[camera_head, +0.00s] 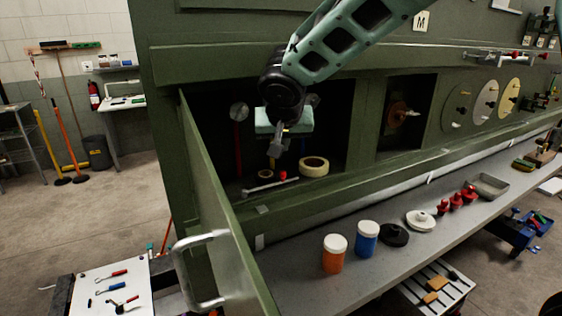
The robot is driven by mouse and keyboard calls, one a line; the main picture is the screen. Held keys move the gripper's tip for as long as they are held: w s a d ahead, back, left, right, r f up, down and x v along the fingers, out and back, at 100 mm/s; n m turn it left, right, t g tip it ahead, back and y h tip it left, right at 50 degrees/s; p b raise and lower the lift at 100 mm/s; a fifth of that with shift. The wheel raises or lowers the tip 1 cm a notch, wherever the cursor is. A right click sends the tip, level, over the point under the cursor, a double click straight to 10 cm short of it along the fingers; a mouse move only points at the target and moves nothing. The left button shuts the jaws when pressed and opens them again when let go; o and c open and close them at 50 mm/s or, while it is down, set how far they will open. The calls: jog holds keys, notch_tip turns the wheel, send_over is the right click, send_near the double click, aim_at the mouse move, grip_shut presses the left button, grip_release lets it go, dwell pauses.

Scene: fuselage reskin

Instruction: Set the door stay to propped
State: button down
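A green hinged door (222,205) stands open at the left of a compartment in the green fuselage wall. It has a pale bar handle (205,268). A thin grey bar (270,186), which may be the door stay, lies low across the compartment opening; I cannot tell its setting or whether it touches the door. My gripper (274,158) points down in front of the compartment, above the grey bar and apart from it. Its fingers are small and dark in this view, so I cannot tell whether they are open or shut. The arm hides the compartment's upper middle.
A roll of tape (314,167) and small red and yellow items are inside the compartment. The grey bench (305,283) below holds an orange jar (334,255), a blue jar (365,240), discs and red knobs. A tool board (112,288) is at lower left.

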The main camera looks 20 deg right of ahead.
jog(key=shift+w+d+r, duration=0.25)
jog(key=shift+w+r, duration=0.05)
jog(key=shift+w, duration=0.35)
jog(key=shift+f, duration=0.1)
jog(key=p+x, duration=0.3)
jog(key=x, duration=0.6)
jog(key=shift+w+d+f, duration=0.15)
jog(key=shift+w+f, duration=0.05)
jog(key=shift+w, duration=0.15)
jog(key=shift+s+a+p, duration=0.2)
jog(key=shift+s+p, duration=0.05)
jog(key=shift+s, duration=0.35)
jog(key=shift+s+a+p, duration=0.25)
jog(key=shift+s, duration=0.4)
jog(key=shift+s+a+f, duration=0.1)
jog(key=shift+s, duration=0.6)
jog(key=shift+a+f+m, duration=0.1)
jog(key=shift+a+m, duration=0.05)
jog(key=shift+m, duration=0.15)
